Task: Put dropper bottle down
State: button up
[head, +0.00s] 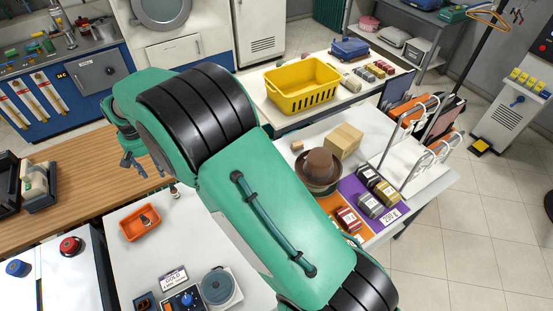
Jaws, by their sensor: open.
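My gripper (134,168) is at the left of the head view, over the wooden counter. Its dark fingers are apart, and I see nothing between them. A small dark bottle (175,191) stands at the far edge of the white table, to the right of and below the gripper, apart from it. Another small dark item (150,219) lies in an orange tray (128,236) on the same table. Both are too small to tell for sure which is the dropper bottle. My green arm hides the middle of the scene.
The wooden counter (75,172) is mostly bare, with a dark-based device (38,187) at its left. A round-plated device (219,287) stands at the white table's front. A yellow basket (302,86), a brown hat (318,166) and a cardboard box (344,141) are beyond my arm.

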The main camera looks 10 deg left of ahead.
jog(key=w+d+r+m, duration=0.1)
jog(key=w+d+r, duration=0.4)
jog(key=d+r, duration=0.5)
jog(key=w+d+r+m, duration=0.1)
jog(key=w+d+r, duration=0.6)
jog(key=d, duration=0.5)
jog(key=s+d+r+m+t, duration=0.1)
jog(key=d+r, duration=0.3)
jog(key=d, duration=0.3)
jog(key=d+r+m+y, duration=0.1)
jog(key=d+r, duration=0.3)
jog(key=d, duration=0.4)
jog(key=s+d+r+m+t, duration=0.1)
jog(key=d+r, duration=0.3)
jog(key=d, duration=0.3)
jog(key=s+d+r+m+t, duration=0.1)
jog(key=s+d+r, duration=0.15)
jog(key=d, duration=0.45)
jog(key=s+d+r+m, duration=0.1)
jog(key=s+d, duration=0.3)
jog(key=d, duration=0.3)
jog(key=s+d+r+t, duration=0.1)
jog(key=s+d, duration=0.2)
jog(key=d, duration=0.5)
jog(key=s+d+f+m+t+h, duration=0.1)
jog(key=s+d+f+m, duration=0.2)
jog(key=s+d, duration=0.9)
jog(key=s, duration=0.3)
jog(key=shift+d+f+h, duration=0.2)
jog(key=shift+f+h, duration=0.1)
